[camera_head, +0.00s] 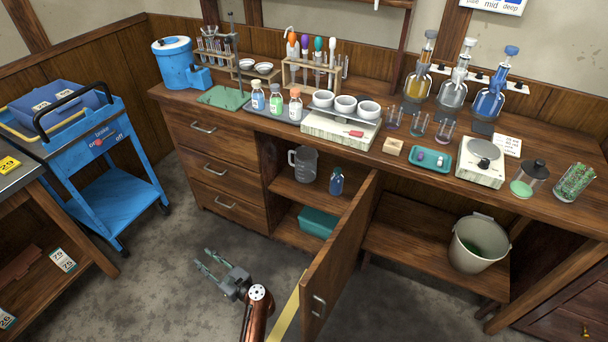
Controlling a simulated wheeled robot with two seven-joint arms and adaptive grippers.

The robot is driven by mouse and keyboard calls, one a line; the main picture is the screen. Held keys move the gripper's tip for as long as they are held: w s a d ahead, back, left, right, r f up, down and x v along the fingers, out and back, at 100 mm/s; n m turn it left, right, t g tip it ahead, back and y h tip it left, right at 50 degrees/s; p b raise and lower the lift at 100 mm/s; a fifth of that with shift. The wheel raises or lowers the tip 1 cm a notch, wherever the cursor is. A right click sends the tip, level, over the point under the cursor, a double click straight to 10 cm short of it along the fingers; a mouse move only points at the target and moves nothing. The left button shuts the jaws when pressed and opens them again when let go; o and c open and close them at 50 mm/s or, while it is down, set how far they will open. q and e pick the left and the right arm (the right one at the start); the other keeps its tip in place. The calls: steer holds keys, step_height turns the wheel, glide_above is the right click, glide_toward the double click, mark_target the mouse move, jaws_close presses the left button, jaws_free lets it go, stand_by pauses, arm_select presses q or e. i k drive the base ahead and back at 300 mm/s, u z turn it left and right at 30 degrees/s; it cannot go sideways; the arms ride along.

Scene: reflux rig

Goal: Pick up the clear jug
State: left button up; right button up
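The clear jug (304,165), a greyish see-through vessel with a handle on its left, stands upright on the upper shelf of the open cupboard under the bench. My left gripper (203,260) is over the floor in front of the drawers, below and left of the jug and well apart from it. Its two fingers point up and left, away from the jug. They are spread with nothing between them. My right gripper is not in view.
A small blue bottle (336,181) stands right of the jug. A teal box (318,222) is on the lower shelf. The open cupboard door (341,262) juts out right of my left arm. A blue trolley (104,150) stands left; the floor between is clear.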

mark_target(305, 157)
steer(key=u, duration=1.65)
steer(key=i, duration=1.45)
steer(key=z, duration=3.05)
steer(key=i, duration=0.5)
